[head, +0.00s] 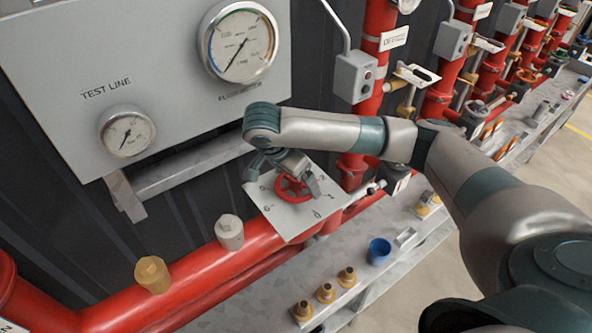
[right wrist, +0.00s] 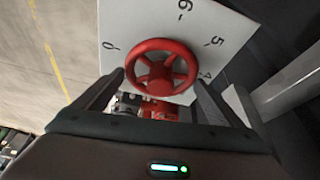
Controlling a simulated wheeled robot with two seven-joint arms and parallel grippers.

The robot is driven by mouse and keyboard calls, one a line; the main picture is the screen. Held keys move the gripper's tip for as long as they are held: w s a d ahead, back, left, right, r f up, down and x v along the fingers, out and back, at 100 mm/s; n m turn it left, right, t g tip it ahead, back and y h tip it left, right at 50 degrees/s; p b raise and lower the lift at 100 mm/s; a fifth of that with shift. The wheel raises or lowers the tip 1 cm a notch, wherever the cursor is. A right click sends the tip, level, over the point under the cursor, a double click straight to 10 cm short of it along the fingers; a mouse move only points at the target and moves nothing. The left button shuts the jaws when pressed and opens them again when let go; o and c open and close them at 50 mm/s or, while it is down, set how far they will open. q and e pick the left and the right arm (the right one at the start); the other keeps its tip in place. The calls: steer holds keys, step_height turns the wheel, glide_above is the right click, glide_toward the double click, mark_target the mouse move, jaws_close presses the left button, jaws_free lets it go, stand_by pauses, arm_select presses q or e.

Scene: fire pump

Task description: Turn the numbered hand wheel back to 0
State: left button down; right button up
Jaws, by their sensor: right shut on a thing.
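The red hand wheel (head: 292,188) sits on a pale tilted plate (head: 297,226) with numbers around it, above the red pipe. In the right wrist view the wheel (right wrist: 161,68) is in the middle, with the plate (right wrist: 128,28) behind it. A 6 and a 5 show at the upper right, and a mark like a 0 at the left. I cannot make out a pointer on the wheel. My right gripper (right wrist: 161,80) is shut on the wheel, one finger at each side of the rim. My left gripper is in neither view.
A grey panel with a large gauge (head: 239,42) and a small gauge (head: 127,134) stands behind. A blue cup (head: 379,251) and several brass fittings (head: 326,292) stand on the grey ledge below. Red pipes run along the wall.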

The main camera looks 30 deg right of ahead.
steer(key=shift+w+r+m+g+p, duration=0.1)
steer(key=shift+r+m+g+p, duration=0.15)
steer(key=shift+m+p, duration=0.4)
steer(key=shift+f+m+g+b, duration=0.2)
steer(key=shift+m+g+b, duration=0.15)
steer(key=shift+m, duration=0.6)
steer(key=o, duration=0.9)
steer(key=shift+n, duration=0.3)
steer(key=n+t, duration=0.1)
steer(key=n, duration=0.1)
steer(key=shift+f+n, duration=0.1)
steer(key=shift+n, duration=0.3)
steer(key=n+t, duration=0.1)
steer(key=n, duration=0.2)
steer(key=shift+y, duration=0.3)
steer(key=shift+n+t, duration=0.4)
steer(key=shift+n, duration=0.5)
